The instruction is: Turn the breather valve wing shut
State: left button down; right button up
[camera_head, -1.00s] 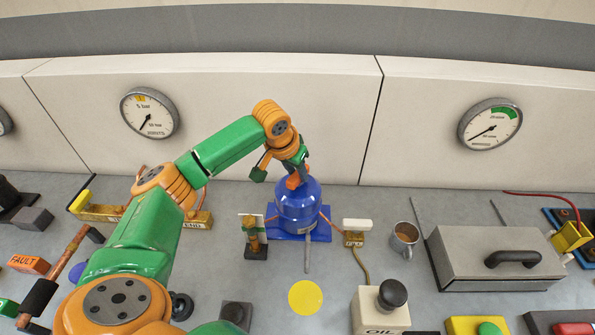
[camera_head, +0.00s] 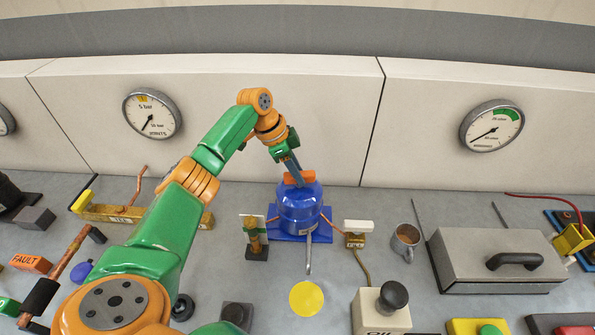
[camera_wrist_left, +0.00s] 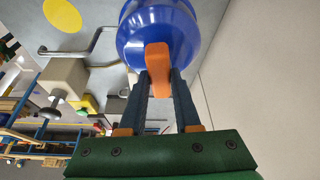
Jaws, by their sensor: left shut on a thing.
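The breather valve wing is an orange bar (camera_head: 299,178) on top of a blue compressor dome (camera_head: 298,212). It lies nearly level from left to right in the head view. My left gripper (camera_head: 297,173) comes down onto it from the upper left. In the left wrist view the two dark fingers (camera_wrist_left: 158,88) are on either side of the orange wing (camera_wrist_left: 158,62) and shut on it. The blue dome (camera_wrist_left: 150,25) is just beyond them. The fingertips partly hide the wing in the head view. My right gripper is not in view.
A brass fitting (camera_head: 251,232) stands left of the dome, and a brass block with a white top (camera_head: 357,228) stands right. A mug (camera_head: 405,240) and a grey lidded box (camera_head: 495,260) are further right. A yellow disc (camera_head: 306,298) lies in front. The panel wall (camera_head: 300,120) is close behind.

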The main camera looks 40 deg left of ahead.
aim_at(286, 173)
pick_arm(q)
jog(key=shift+w+m+h, duration=0.1)
jog(key=shift+m+h, duration=0.2)
jog(key=shift+m, duration=0.6)
jog(key=c, duration=0.6)
grip_release()
jog(key=shift+a+r, duration=0.15)
jog(key=shift+r, duration=0.1)
jog(key=b+v, duration=0.1)
jog(key=v, duration=0.5)
jog(key=shift+r+b, duration=0.35)
jog(key=shift+b, duration=0.05)
jog(key=shift+a, duration=0.1)
